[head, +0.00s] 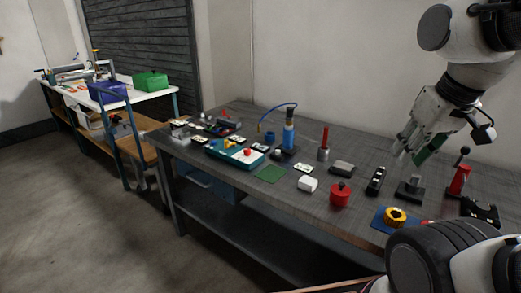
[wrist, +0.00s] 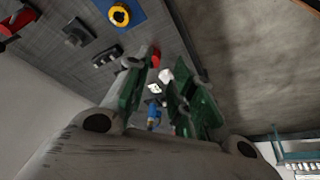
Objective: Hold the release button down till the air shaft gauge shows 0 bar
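My gripper (head: 412,154) hangs above the right part of the grey workbench in the head view, apart from the things below it. In the wrist view its green-padded fingers (wrist: 158,85) stand apart with nothing held between them. A teal unit (head: 226,155) with a small red part (head: 247,152) on top lies at the left middle of the bench. A blue upright cylinder (head: 288,138) with a curved blue hose (head: 283,105) stands beyond it. I cannot tell which thing is the air shaft. No gauge reading or release button is clear at this size.
A second table (head: 150,93) with bins is far left.

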